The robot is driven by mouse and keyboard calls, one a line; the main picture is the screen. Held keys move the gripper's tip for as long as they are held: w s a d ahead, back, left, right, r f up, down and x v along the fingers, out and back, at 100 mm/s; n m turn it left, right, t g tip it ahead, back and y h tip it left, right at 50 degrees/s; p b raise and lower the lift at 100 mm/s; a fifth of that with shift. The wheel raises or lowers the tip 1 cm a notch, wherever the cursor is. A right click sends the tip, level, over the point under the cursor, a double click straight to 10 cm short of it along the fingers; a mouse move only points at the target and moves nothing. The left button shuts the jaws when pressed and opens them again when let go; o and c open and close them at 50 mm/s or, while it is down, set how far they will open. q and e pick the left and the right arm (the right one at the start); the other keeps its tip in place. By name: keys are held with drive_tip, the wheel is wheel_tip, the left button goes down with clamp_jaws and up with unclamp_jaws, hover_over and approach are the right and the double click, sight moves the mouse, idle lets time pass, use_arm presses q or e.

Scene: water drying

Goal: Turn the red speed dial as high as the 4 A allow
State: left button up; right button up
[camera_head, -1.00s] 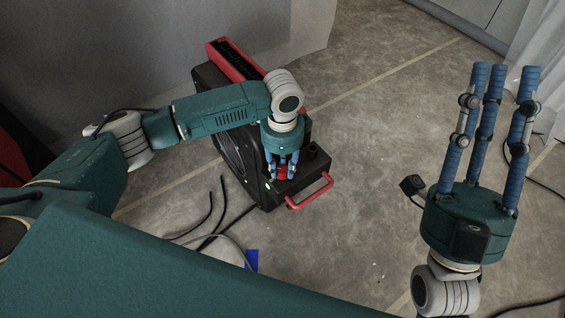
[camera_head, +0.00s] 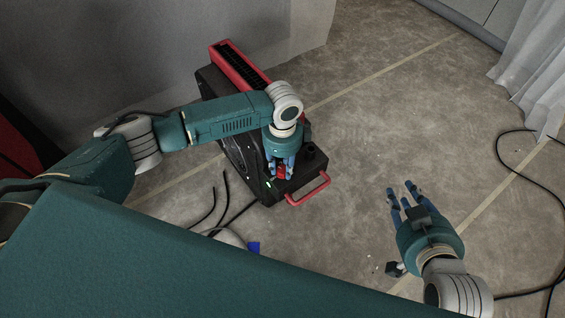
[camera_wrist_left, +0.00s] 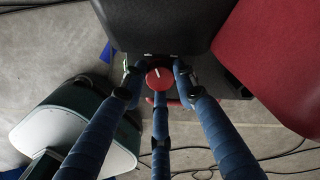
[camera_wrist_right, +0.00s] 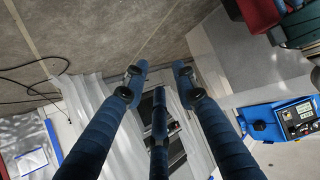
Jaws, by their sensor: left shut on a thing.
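The red speed dial (camera_head: 281,171) is on the end of a black and red machine (camera_head: 238,146). My left gripper (camera_head: 281,174) reaches down to it from above, its blue fingers closed around the dial. In the left wrist view the dial (camera_wrist_left: 159,78) shows between the fingertips, its white pointer line near the top, tilted slightly left. No scale around it can be read. My right gripper (camera_head: 403,194) is away from the machine, fingers spread and empty. The right wrist view shows a blue box (camera_wrist_right: 287,119) with a dark display panel; its reading is too small to tell.
A red handle (camera_head: 309,190) sticks out of the machine's front. Dark cables (camera_head: 217,205) lie on the floor left of it, and a black cable (camera_head: 520,172) curves at the right. A white curtain (camera_head: 540,75) hangs at the right. The floor between is clear.

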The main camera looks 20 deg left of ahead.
sight(282, 169)
use_arm(q)
drive_tip(key=shift+r+m+p, duration=0.15)
drive_tip(key=shift+m+p, duration=0.45)
drive_tip(key=shift+p, duration=0.05)
drive_tip(key=shift+m+p, duration=0.9)
drive_tip(key=shift+m, duration=0.1)
drive_tip(key=shift+m+p, duration=0.8)
drive_tip(key=shift+m, duration=0.5)
drive_tip(key=shift+w+m, duration=0.1)
drive_tip(key=shift+m, duration=0.4)
use_arm(e)
drive_tip(key=s+d+f+g+h, duration=0.1)
drive_tip(key=s+d+f+g, duration=0.1)
drive_tip(key=s+f+g, duration=0.2)
drive_tip(key=s+d+f+g+h, duration=0.1)
drive_tip(key=s+d+f+g, duration=0.1)
drive_tip(key=s, duration=0.8)
drive_tip(key=shift+s+d+f+g, duration=0.2)
drive_tip(key=shift+d+f+g, duration=0.2)
drive_tip(key=shift+f+g, duration=0.65)
drive_tip(key=shift+f, duration=0.15)
use_arm(q)
drive_tip(key=o, duration=0.9)
drive_tip(key=shift+c, duration=0.2)
wheel_tip(282, 169, up, 12)
